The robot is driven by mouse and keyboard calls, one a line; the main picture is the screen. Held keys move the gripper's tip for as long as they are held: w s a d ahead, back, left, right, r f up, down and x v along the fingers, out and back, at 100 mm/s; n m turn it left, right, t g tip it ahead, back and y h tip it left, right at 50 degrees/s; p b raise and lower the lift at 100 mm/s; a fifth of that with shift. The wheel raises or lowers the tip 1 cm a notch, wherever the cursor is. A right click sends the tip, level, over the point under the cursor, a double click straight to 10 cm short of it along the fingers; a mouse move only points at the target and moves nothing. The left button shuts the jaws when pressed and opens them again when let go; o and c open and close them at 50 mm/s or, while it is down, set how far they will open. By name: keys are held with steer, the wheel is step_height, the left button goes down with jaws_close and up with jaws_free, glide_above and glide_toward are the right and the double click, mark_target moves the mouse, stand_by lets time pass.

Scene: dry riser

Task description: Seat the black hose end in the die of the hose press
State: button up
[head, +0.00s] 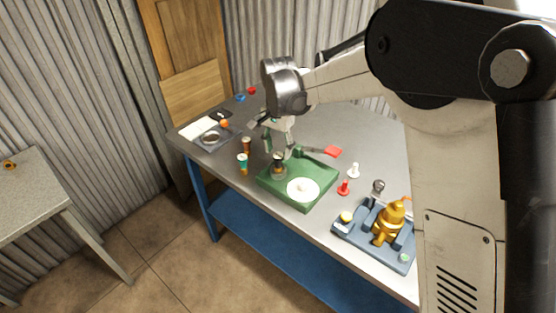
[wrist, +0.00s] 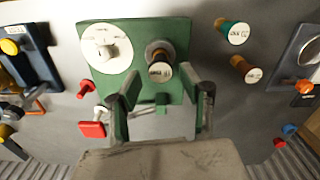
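The hose press has a green base (head: 322,190) with a round white disc (head: 302,189) on top; the base also shows in the wrist view (wrist: 132,86). The black hose end (head: 278,161) stands on the base beside the disc, at what looks like the die. In the wrist view its pale labelled top (wrist: 160,72) faces me, with a brownish ring just beyond. I cannot tell how deep it sits. My gripper (head: 275,140) is just above it; in the wrist view its fingers (wrist: 160,85) are spread either side of the hose end, with gaps visible, holding nothing.
A teal hose end (head: 242,161) and a brown one (head: 246,146) stand left of the press. A red-ended lever (head: 333,151), a red piece (head: 344,188) and a white piece (head: 354,170) lie to its right. A blue-grey tray (head: 345,232) holds a brass fitting (head: 390,220).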

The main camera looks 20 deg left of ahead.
mark_target(279, 156)
step_height(279, 156, up, 6)
steer(key=shift+f, duration=0.1)
steer(key=shift+d, duration=0.15)
steer(key=s+d+r+t, duration=0.1)
steer(key=s+d+r, duration=0.25)
steer(key=d, duration=0.35)
steer(key=s+d+r+n+t+y, duration=0.15)
steer(key=d+r, duration=0.25)
steer(key=d, duration=0.4)
steer(key=s+d+r+t+h, duration=0.1)
steer(key=s+d+r, duration=0.25)
steer(key=d, duration=0.35)
steer(key=s+d+f+t, duration=0.2)
steer(key=s+d, duration=0.6)
steer(key=s+d+f+n+t, duration=0.1)
steer(key=s+d, duration=0.7)
steer(key=s, duration=0.1)
steer(key=shift+s+d+f+t, duration=0.25)
steer(key=shift+f+t, duration=0.1)
